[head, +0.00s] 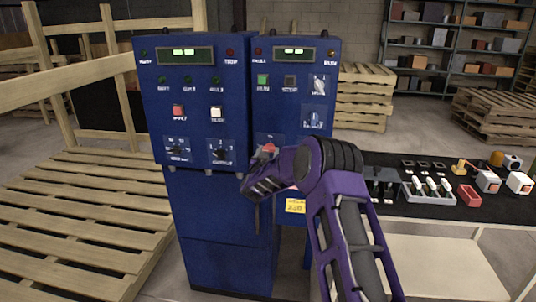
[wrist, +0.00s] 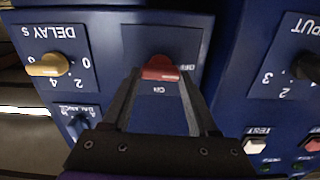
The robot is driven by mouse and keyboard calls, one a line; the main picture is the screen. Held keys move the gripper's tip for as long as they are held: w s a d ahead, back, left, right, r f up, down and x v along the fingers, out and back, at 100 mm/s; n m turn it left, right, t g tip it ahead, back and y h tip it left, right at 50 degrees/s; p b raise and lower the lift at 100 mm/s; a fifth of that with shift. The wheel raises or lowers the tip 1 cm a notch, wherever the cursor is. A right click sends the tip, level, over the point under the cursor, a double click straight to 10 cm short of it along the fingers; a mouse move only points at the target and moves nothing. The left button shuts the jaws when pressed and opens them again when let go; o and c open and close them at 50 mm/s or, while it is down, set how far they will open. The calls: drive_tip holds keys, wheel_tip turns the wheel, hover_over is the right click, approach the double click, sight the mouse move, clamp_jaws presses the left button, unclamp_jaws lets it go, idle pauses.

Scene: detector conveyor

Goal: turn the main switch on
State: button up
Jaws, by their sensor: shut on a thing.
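The main switch is a red handle (wrist: 160,68) on a blue plate in the wrist view. It lies crosswise there, with a small white label beside it that reads upside down, seemingly ON. My gripper (wrist: 162,76) is shut on the red handle, one finger at each side. In the head view the red of the switch (head: 268,149) shows just beyond my gripper (head: 262,158), low on the right-hand blue cabinet. The gripper and wrist hide part of the switch plate there.
A yellow delay knob (wrist: 48,66) and a black knob (wrist: 306,67) flank the switch in the wrist view. The left blue cabinet (head: 185,95) carries buttons and knobs. A black table (head: 430,210) with parts stands at right, and pallets (head: 75,215) at left.

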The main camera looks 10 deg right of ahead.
drive_tip(key=m+b, duration=0.6)
drive_tip(key=m, duration=0.1)
drive_tip(key=shift+d+f+b, duration=0.1)
drive_tip(key=shift+b, duration=0.3)
drive_tip(key=m, duration=0.5)
drive_tip(key=shift+m, duration=0.4)
drive_tip(key=m, duration=0.4)
drive_tip(key=shift+f+m, duration=0.1)
drive_tip(key=shift+m, duration=0.2)
drive_tip(key=o, duration=1.4)
drive_tip(key=shift+s, duration=0.15)
drive_tip(key=v, duration=1.7)
drive_tip(key=shift+s, duration=0.1)
